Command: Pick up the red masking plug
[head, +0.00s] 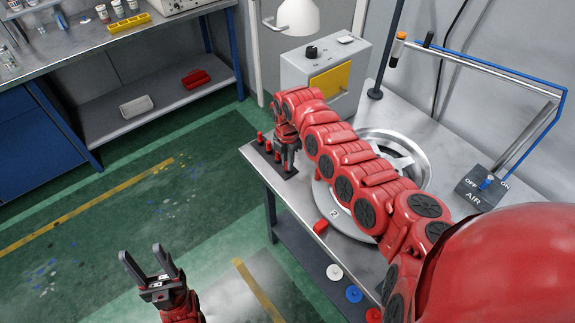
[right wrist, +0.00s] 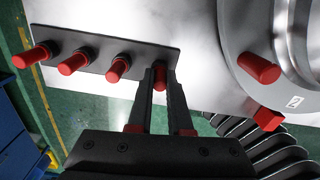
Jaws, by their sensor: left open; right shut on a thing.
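Several red masking plugs stand in a row on a dark rack plate (right wrist: 95,52) at the table's left corner. My right gripper (head: 288,168) points down over the end of the row. In the right wrist view its fingers are shut on the red masking plug (right wrist: 160,82) at that end, which still appears to be at the plate. Beside it are more red plugs: the nearest (right wrist: 117,69), the middle one (right wrist: 73,63) and the far one (right wrist: 32,56). My left gripper (head: 150,264) is open and empty, over the floor left of the table.
A silver wheel (head: 345,222) lies on the table under my right arm, with a red block (head: 320,227) near its edge. A grey box with a yellow panel (head: 330,82) stands behind the rack. An air switch box (head: 482,188) is at the right.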

